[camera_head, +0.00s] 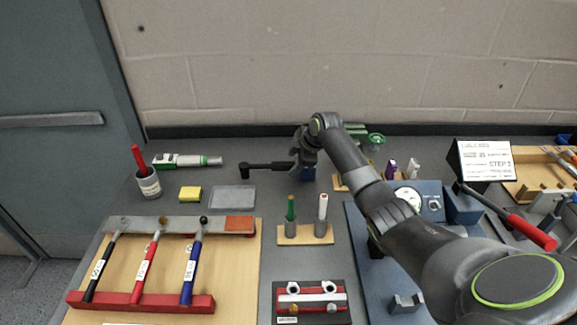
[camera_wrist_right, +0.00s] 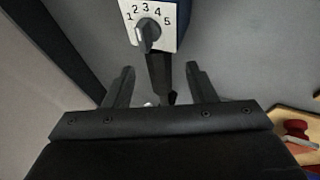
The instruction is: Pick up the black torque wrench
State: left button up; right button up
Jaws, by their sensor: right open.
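The black torque wrench (camera_head: 266,166) lies sideways near the back of the bench, its round head at the left and its other end reaching toward my right gripper. My right gripper (camera_head: 303,152) is over the back of the bench at the wrench's right end. In the right wrist view, my right gripper (camera_wrist_right: 160,83) is open, with a dark bar (camera_wrist_right: 160,77) showing between its fingers. The bar looks like part of the wrench; I cannot tell whether the fingers touch it. My left gripper is not in view.
A blue box with a numbered dial (camera_wrist_right: 150,22) is close beyond the fingers. A grey tray (camera_head: 235,203), a yellow block (camera_head: 190,194) and a holder with green and white markers (camera_head: 306,238) are nearby. A red-handled tool (camera_head: 530,231) lies at the right.

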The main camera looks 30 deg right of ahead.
jog(key=shift+x, duration=1.3)
jog(key=shift+c, duration=0.3)
jog(key=shift+r, duration=0.1)
grip_shut()
